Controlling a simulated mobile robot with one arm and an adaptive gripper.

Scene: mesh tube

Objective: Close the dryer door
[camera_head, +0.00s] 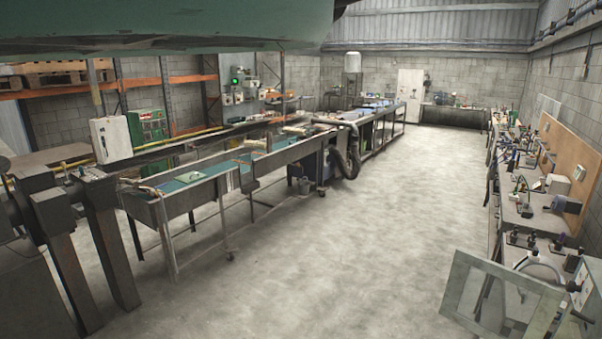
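A square door with a pale grey-green frame and a see-through pane (463,288) is at the bottom right. It looks like the dryer door, and it stands out from the right-hand bench into the aisle, so it appears open. Part of a pale housing with a dark dial (580,288) is beside it at the right edge, probably the dryer. Most of that housing is cut off by the picture edge, and the hinge is not clear. My gripper is not in view.
A bench (512,205) crowded with tools and fittings runs along the right wall. A long trough line (185,200) with metal legs runs along the left, with dark machinery (100,225) at its near end. The concrete floor (345,240) between them is clear.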

